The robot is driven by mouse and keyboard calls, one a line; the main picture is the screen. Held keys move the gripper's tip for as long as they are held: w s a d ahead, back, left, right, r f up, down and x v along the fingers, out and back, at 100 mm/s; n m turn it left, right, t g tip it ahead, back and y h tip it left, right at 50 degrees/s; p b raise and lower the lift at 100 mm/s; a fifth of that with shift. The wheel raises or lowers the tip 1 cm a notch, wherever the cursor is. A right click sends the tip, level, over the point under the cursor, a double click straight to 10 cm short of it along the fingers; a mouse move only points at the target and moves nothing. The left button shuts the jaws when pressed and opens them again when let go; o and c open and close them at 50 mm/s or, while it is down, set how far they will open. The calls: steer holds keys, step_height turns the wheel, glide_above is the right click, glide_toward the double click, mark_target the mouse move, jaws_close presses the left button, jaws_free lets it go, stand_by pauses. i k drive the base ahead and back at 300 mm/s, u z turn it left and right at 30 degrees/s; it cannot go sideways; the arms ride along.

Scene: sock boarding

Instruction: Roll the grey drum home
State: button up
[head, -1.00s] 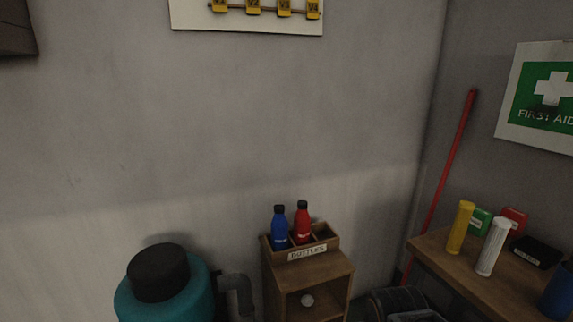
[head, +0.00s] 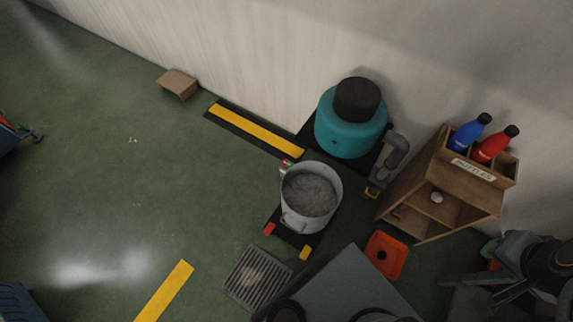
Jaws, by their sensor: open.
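The grey drum (head: 310,193) is in the middle of the head view. It is open at the top, upright, and holds murky grey contents. It stands on a small dark wheeled base (head: 291,238) with red and yellow corner blocks. My gripper (head: 478,290) is at the lower right, well to the right of the drum and apart from it. It is open, and I see nothing between its fingers. A black-edged yellow strip (head: 256,131) lies along the wall, up and left of the drum. No sign marks the drum's home.
A teal tank with a black cap (head: 350,122) stands behind the drum. A wooden bottle cabinet (head: 440,195) is right of it. An orange piece (head: 386,255) and a floor grate (head: 251,278) lie nearby. A cardboard box (head: 177,84) sits by the wall. Green floor at left is mostly free.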

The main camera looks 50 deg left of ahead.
mark_target(312, 191)
steer(key=u, duration=0.05)
steer(key=k, duration=0.45)
steer(key=u, duration=0.7)
steer(key=k, duration=0.55)
steer(key=z, duration=0.95)
steer(key=i, duration=0.55)
steer(key=u, duration=3.3)
steer(key=i, duration=0.5)
steer(key=u, duration=0.1)
